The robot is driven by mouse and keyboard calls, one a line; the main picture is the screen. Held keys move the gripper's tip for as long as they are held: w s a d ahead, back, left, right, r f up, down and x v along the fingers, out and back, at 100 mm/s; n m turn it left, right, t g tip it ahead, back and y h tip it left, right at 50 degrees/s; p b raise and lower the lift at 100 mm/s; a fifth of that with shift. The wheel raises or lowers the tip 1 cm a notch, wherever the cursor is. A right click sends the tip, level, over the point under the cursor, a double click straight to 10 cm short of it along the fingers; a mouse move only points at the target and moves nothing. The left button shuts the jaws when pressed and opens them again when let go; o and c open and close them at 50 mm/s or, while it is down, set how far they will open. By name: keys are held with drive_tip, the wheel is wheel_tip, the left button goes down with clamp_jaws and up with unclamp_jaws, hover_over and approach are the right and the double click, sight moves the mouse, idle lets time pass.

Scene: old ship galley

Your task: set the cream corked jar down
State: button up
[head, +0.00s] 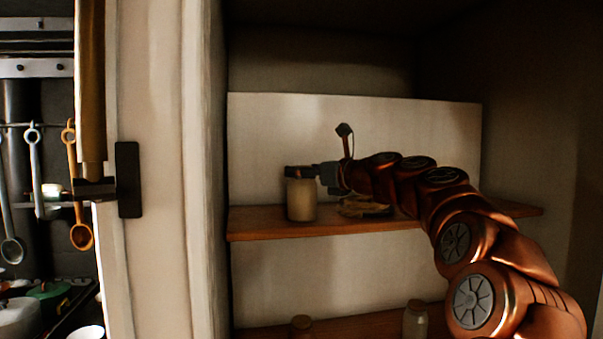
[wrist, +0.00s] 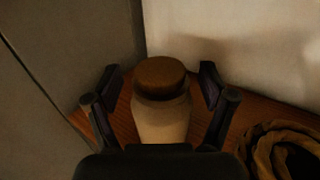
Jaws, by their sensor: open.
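The cream corked jar (head: 301,200) stands upright on the upper wooden shelf (head: 262,224), near its left end. In the wrist view the jar (wrist: 163,125) has a brown cork lid and sits between the two fingers of my gripper (wrist: 163,88). The fingers are spread, with a gap visible on either side of the jar. In the head view my gripper (head: 300,172) is at the jar's top, reaching in from the right. The jar's lower part is hidden by the gripper body in the wrist view.
A coiled brown rope-like thing (wrist: 285,150) lies on the shelf right of the jar; it also shows in the head view (head: 365,207). A lower shelf (head: 360,326) holds two jars. A pale cupboard wall and post stand close on the left.

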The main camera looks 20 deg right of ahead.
drive_tip(key=b+v, duration=0.2)
drive_tip(key=v, duration=0.9)
